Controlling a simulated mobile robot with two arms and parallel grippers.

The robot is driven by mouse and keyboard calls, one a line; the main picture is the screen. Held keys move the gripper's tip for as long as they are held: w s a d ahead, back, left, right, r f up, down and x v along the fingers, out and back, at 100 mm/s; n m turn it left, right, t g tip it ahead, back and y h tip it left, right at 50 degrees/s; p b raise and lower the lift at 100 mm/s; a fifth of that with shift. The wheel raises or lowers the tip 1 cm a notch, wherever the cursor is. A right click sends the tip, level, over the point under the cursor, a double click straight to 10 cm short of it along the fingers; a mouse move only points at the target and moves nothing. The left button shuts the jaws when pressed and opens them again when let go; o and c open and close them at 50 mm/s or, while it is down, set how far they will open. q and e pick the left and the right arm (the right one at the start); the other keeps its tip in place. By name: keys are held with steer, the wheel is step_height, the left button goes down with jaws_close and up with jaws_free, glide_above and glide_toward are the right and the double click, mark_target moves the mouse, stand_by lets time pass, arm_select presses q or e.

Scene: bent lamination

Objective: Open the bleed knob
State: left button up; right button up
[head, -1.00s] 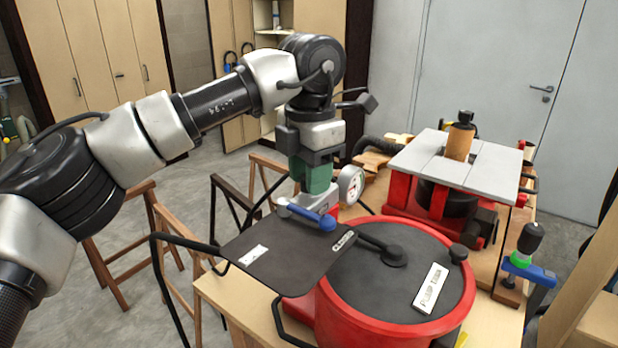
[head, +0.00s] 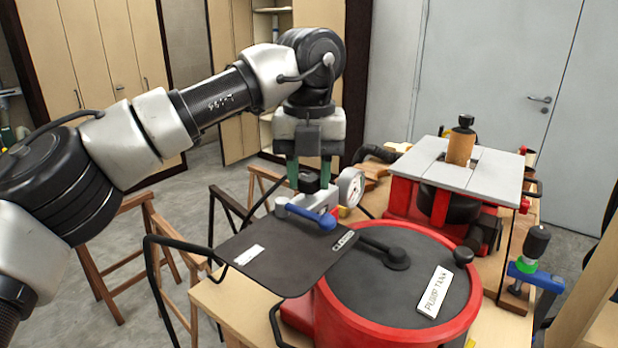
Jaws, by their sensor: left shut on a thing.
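My left gripper (head: 308,174) points straight down, with a green finger on each side. It is shut on the black bleed knob (head: 310,184), which shows between the fingers on top of the pale valve block (head: 322,199). A round gauge (head: 349,187) stands just to the right of the fingers. A blue lever handle (head: 313,216) lies in front of the block. The knob's lower part is hard to make out. My right gripper is not in view.
A dark flat plate (head: 286,262) lies in front of the valve. The red tank with its dark lid (head: 392,285), marked with a white label (head: 436,292), stands to the right. A grey-topped machine (head: 470,175) is behind it. A blue clamp (head: 535,272) is at the right.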

mark_target(309, 177)
arm_select(q)
steer(key=shift+r+n, duration=0.15)
steer(key=shift+n, duration=0.95)
steer(key=shift+b, duration=0.3)
steer(key=o, duration=0.9)
step_height(309, 177, up, 11)
steer(key=shift+f+p, duration=0.2)
steer(key=shift+p, duration=0.55)
